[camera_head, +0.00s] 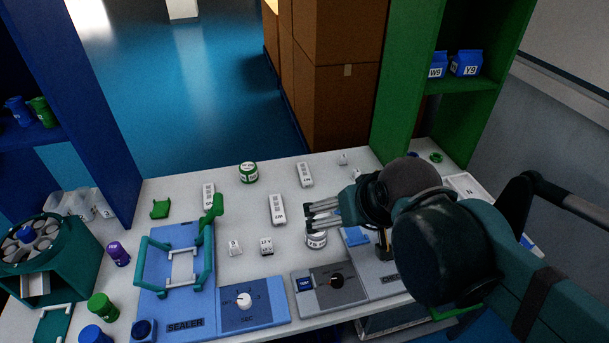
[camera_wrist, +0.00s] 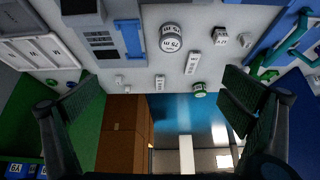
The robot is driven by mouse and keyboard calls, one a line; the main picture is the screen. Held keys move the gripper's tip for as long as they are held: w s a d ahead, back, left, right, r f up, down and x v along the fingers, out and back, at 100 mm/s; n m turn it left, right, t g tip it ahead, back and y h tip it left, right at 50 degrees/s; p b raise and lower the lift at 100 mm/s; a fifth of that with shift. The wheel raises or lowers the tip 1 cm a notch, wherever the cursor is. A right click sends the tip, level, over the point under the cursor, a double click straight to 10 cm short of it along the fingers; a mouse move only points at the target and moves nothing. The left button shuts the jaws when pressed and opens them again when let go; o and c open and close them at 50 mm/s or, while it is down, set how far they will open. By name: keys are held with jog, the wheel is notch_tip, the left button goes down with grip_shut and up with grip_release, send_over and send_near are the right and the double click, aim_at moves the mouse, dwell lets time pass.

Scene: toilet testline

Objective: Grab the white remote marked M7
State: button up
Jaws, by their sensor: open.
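Three white remotes lie on the white table. One remote (camera_head: 277,209) is at the middle, another remote (camera_head: 305,175) is behind it to the right, and a third remote (camera_head: 208,196) is to the left. Their end labels are too small to tell surely which reads M7. The wrist view shows the middle remote (camera_wrist: 192,62) and the back one (camera_wrist: 159,83) between the fingers in the picture. My gripper (camera_head: 312,214) is open and empty, above the table to the right of the middle remote. Its fingers (camera_wrist: 157,88) are spread wide in the wrist view.
A white jar (camera_head: 316,239) is just below my gripper in the picture. A green-banded jar (camera_head: 248,172) stands behind the middle remote. Small white cubes (camera_head: 266,247), a blue sealer (camera_head: 175,260) and a grey dial panel (camera_head: 335,288) fill the front. Clear table surrounds the remotes.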

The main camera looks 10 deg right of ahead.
jog(key=w+r+m+g+p, duration=0.2)
jog(key=w+r+m, duration=0.2)
jog(key=w, duration=0.9)
jog(key=m+g+h+p, duration=0.4)
jog(key=m+g, duration=0.1)
jog(key=m, duration=0.8)
send_over(304, 174)
jog(key=a, duration=0.3)
notch_tip(304, 174, down, 20)
jog(key=shift+w+f+m, duration=0.5)
jog(key=shift+f, duration=0.3)
jog(key=shift+b+x, duration=0.35)
jog(key=shift+x, duration=0.95)
